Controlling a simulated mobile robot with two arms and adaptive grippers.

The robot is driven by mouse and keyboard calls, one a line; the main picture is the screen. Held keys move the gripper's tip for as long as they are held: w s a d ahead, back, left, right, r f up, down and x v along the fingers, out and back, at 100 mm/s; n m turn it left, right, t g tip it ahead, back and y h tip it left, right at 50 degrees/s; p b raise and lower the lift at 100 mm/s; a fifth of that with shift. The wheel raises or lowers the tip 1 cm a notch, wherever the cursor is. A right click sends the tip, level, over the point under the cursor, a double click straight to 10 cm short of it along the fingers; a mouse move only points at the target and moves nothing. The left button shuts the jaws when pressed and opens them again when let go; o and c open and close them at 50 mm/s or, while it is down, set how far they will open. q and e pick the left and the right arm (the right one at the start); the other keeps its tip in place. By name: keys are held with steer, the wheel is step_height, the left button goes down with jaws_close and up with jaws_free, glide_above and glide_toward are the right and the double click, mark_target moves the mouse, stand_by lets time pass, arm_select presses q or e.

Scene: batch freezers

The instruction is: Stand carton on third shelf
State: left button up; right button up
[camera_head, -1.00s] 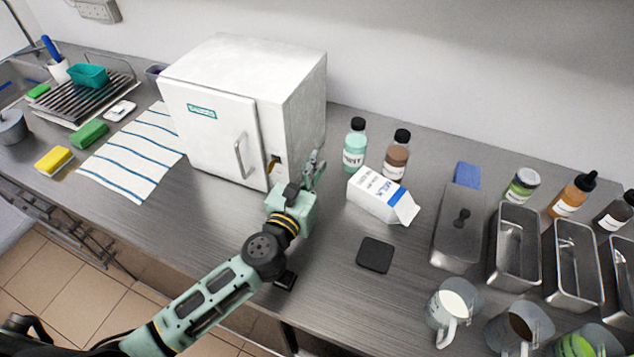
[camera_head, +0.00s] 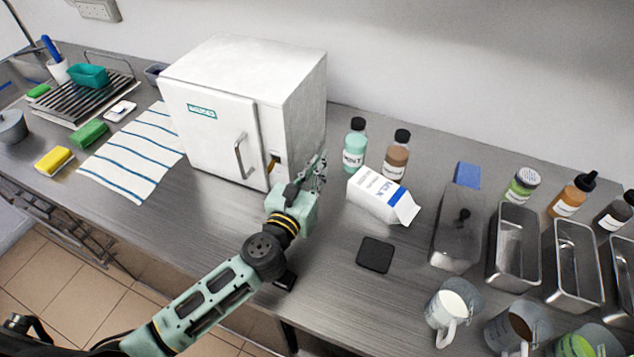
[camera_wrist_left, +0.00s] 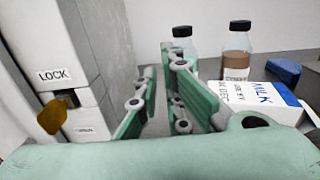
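A white and blue milk carton (camera_head: 380,195) lies on its side on the counter, right of the freezer; part of it shows at the right of the left wrist view (camera_wrist_left: 262,98). The small white freezer (camera_head: 215,125) has its door shut, so its shelves are hidden. My left gripper (camera_head: 316,172) is beside the freezer's front right edge, between freezer and carton. In the left wrist view its fingers (camera_wrist_left: 165,108) stand apart with nothing between them. A yellow-brown latch (camera_wrist_left: 55,115) under a LOCK label is left of the fingers, not touching them. My right gripper is out of view.
A mint bottle (camera_head: 355,145) and a brown bottle (camera_head: 396,155) stand behind the carton. A black square pad (camera_head: 375,255) lies in front of it. Metal tins (camera_head: 515,245) and jugs (camera_head: 450,312) fill the right. A striped towel (camera_head: 130,163) lies left of the freezer.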

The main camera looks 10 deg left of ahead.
arm_select(q)
steer(key=o, duration=1.3)
steer(key=shift+o, duration=0.2)
